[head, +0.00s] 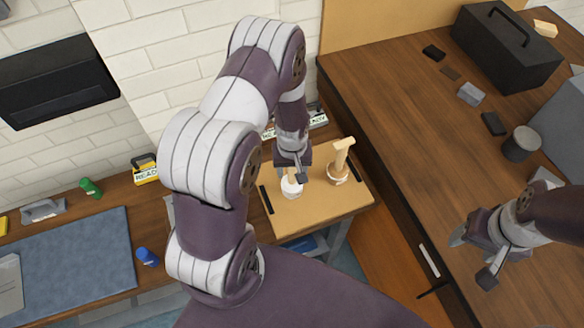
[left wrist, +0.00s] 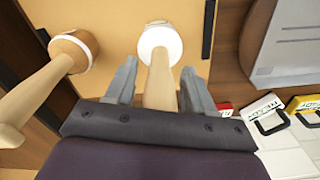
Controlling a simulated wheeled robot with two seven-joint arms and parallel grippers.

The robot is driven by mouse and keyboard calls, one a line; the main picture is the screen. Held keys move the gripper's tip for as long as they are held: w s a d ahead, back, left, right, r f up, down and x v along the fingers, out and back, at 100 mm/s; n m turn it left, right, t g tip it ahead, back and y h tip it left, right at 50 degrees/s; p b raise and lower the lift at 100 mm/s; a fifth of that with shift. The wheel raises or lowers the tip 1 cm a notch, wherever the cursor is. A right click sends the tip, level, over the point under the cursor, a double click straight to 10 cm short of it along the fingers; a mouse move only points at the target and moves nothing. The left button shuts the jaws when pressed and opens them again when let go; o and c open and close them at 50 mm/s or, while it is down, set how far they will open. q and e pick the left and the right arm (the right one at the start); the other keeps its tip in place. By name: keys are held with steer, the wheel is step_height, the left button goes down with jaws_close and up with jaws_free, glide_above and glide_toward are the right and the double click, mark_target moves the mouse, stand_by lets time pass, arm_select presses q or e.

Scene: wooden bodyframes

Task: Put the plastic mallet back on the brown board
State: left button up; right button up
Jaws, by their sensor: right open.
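The tan-brown board (head: 300,215) lies on the small wooden bench. A pale-handled piece with a white round end, probably the plastic mallet (head: 291,187), stands on it; it also shows in the left wrist view (left wrist: 160,42). My left gripper (head: 293,175) is just above, its fingers on either side of the handle in the left wrist view (left wrist: 160,88). A gap shows on the handle's left side, so it looks open. A wooden mallet (head: 341,160) stands beside it on the board. My right gripper (head: 472,258) is open and empty above the dark table.
The dark wooden table (head: 400,130) at right carries a black toolbox (head: 505,45), a grey cylinder (head: 520,143) and small blocks. A blue mat (head: 65,255) lies on the left bench, with a blue item (head: 147,257) beside it. A brick wall stands behind.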

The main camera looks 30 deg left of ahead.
arm_select(q)
steer(key=shift+m, duration=0.3)
steer(key=r, duration=0.4)
steer(key=r+b, duration=0.1)
steer(key=r, duration=0.3)
steer(key=r+b, duration=0.1)
steer(key=r, duration=0.3)
steer(key=shift+s+d+r, duration=0.35)
steer(key=shift+r, duration=0.05)
steer(key=s+d+r+m, duration=0.2)
steer(key=s+m, duration=0.1)
steer(key=s, duration=0.1)
steer(key=s+d+r+m+t+b, duration=0.1)
steer(key=s+d+r+m, duration=0.1)
steer(key=s+m, duration=0.1)
steer(key=shift+s+d+b, duration=0.3)
steer(key=shift+s+d, duration=0.1)
steer(key=shift+s, duration=0.35)
